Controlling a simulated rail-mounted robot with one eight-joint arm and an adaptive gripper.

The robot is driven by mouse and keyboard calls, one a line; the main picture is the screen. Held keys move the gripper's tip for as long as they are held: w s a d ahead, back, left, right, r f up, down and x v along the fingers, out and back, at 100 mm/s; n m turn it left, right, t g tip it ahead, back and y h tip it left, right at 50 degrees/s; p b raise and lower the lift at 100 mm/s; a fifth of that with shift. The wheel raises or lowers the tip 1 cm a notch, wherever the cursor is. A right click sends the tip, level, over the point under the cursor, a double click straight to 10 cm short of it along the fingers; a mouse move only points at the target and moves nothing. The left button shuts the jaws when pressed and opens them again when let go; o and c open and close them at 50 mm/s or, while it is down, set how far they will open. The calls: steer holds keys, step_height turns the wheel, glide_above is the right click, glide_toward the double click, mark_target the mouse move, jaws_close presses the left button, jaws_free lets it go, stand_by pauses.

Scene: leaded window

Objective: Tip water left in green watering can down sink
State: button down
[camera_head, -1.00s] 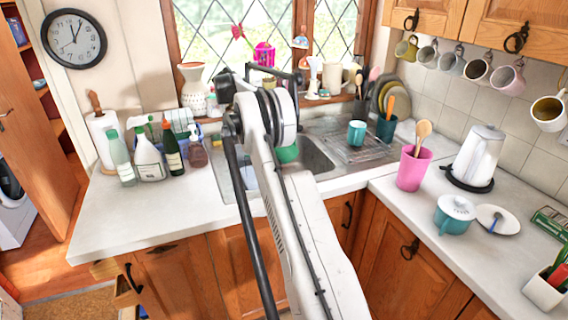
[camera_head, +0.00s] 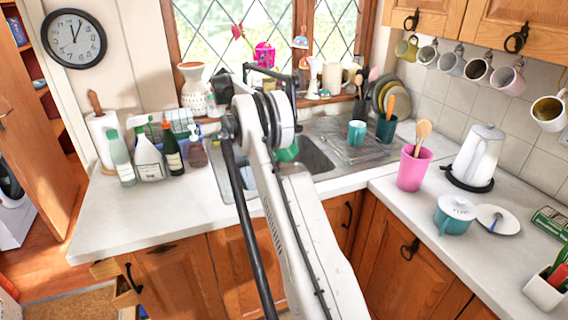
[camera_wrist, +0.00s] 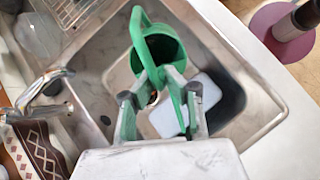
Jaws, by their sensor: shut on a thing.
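The green watering can (camera_wrist: 160,45) shows in the wrist view, over or in the sink basin; its exact height I cannot tell. My gripper (camera_wrist: 163,82) is shut on a green part of it, between the two fingers. The can's round open body is seen from above; no water can be made out in it. In the head view a green part of the can (camera_head: 287,150) shows behind my arm. The metal sink (camera_wrist: 88,60) lies below the can, and it also shows in the head view (camera_head: 322,172).
A white rectangular thing (camera_wrist: 172,116) lies in the basin. The tap (camera_wrist: 42,88) stands at the basin's left in the wrist view. A teal cup (camera_head: 357,133) stands on the drainer. Bottles (camera_head: 148,158) stand left of the sink. The front worktop is clear.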

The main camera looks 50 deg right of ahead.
steer(key=shift+w+a+r+g, duration=0.3)
steer(key=shift+w, duration=0.05)
stand_by(2.3)
steer(key=shift+s+d, duration=0.1)
stand_by(2.8)
steer(key=shift+s+d+f+t+y+b, duration=0.45)
steer(key=shift+s+f+t, duration=0.2)
steer(key=shift+f, duration=0.1)
steer(key=shift+s+d+f+t+y+b, duration=0.45)
steer(key=shift+s+f+t, duration=0.2)
steer(key=shift+f, duration=0.1)
steer(key=shift+r, duration=0.1)
steer(key=shift+r+p, duration=1.45)
steer(key=shift+r, duration=1.45)
